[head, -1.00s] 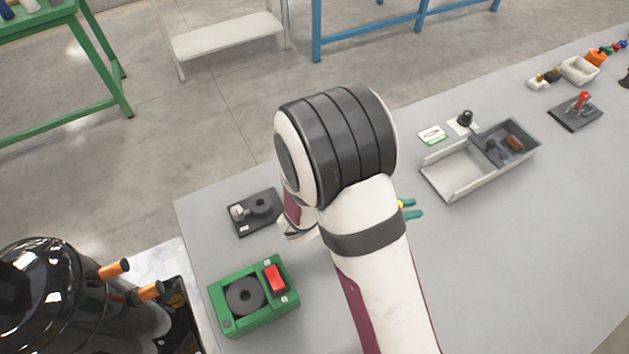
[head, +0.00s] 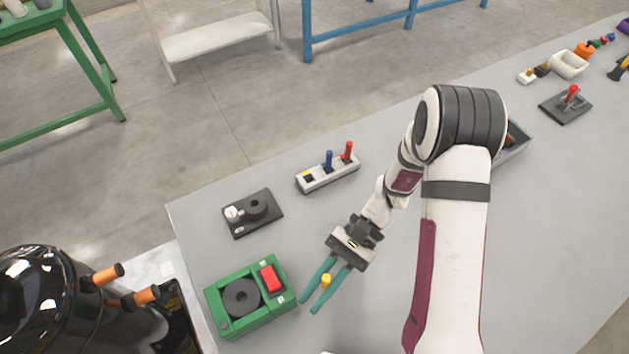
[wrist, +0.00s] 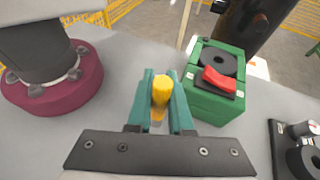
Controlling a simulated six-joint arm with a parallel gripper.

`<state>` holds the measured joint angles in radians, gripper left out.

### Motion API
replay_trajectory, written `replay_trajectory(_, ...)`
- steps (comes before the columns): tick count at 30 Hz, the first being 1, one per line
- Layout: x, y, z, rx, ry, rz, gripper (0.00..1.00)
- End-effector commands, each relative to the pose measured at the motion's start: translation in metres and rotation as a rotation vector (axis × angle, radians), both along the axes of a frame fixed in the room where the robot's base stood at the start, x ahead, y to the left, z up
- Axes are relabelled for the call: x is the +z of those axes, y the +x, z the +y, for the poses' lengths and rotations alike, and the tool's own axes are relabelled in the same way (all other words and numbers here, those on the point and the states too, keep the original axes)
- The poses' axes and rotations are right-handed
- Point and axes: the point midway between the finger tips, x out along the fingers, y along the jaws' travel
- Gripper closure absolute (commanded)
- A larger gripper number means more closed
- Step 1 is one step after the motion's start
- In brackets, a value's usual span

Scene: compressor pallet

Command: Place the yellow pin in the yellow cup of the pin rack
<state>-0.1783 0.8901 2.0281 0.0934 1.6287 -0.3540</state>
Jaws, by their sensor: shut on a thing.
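The yellow pin (head: 326,280) is held between the teal fingers of my gripper (head: 311,303), which is shut on it. In the wrist view the pin (wrist: 161,92) stands between the two fingers (wrist: 162,76); its lower part is partly hidden by them. The pin rack (head: 330,178) is a pale block behind and above my gripper in the head view. Its yellow cup (head: 307,174) is at the left end and looks empty. A blue pin (head: 328,159) and a red pin (head: 348,151) stand in the rack to the right of it.
A green box with a red switch (head: 270,277) stands just left of my gripper. A dark plate with a round knob (head: 256,205) lies left of the rack. A grey tray (head: 516,141) is partly hidden behind my arm. Bare table lies between gripper and rack.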

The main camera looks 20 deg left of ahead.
Motion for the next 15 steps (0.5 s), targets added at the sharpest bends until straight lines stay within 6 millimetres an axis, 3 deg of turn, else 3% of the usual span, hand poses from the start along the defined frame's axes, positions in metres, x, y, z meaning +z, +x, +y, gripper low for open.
replay_trajectory(5,0.012,0.049,0.041,-0.425,-0.001,0.0,1.0)
replay_trajectory(9,0.028,0.114,0.061,-0.82,0.0,-0.002,1.0)
replay_trajectory(15,0.051,0.215,0.048,-1.352,0.0,-0.002,1.0)
